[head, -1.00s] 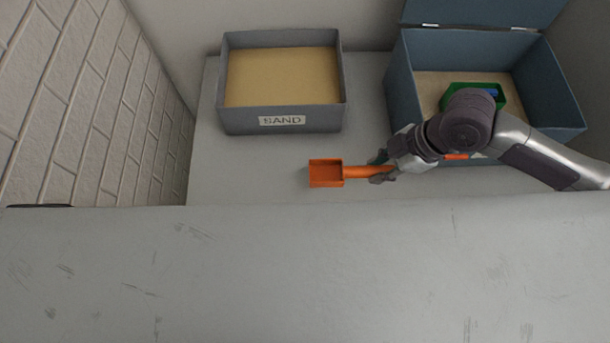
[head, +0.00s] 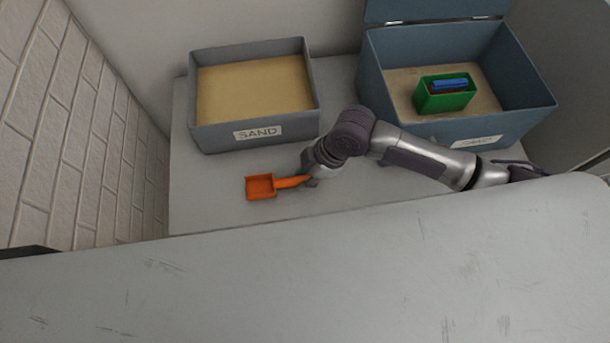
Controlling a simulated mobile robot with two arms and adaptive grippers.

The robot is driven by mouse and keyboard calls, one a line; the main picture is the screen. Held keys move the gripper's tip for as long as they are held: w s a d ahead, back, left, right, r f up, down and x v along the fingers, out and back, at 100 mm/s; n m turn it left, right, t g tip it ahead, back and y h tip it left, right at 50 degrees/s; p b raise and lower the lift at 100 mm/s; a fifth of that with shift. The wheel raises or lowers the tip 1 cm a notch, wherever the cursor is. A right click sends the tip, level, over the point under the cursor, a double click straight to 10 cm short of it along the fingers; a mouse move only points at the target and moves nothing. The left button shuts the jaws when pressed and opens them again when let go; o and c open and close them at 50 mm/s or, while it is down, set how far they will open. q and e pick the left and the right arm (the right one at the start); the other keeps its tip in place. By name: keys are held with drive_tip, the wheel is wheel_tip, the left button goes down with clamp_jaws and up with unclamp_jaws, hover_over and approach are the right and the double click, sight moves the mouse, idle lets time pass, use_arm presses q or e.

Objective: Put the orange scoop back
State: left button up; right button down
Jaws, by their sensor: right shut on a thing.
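The orange scoop (head: 262,187) has a square open pan at the left and a handle that runs right into my right gripper (head: 308,180). My right gripper is shut on the scoop's handle. The scoop is over the grey bench in front of the sand box; I cannot tell whether it touches the surface. The grey box labelled SAND (head: 225,138) stands behind it, filled with tan sand. My left gripper is not in view.
A blue box (head: 530,105) with its lid raised stands at the back right; a green container (head: 444,102) with a blue item is inside. A grey surface (head: 300,270) fills the foreground. A brick wall (head: 85,130) is at the left. The bench (head: 195,205) is clear left of the scoop.

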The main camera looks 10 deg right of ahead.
drive_tip(key=shift+f, duration=0.3)
drive_tip(key=c, duration=1)
unclamp_jaws()
drive_tip(key=shift+o, duration=0.2)
drive_tip(key=p+v, duration=0.1)
drive_tip(key=v, duration=1.1)
drive_tip(key=shift+p, duration=0.3)
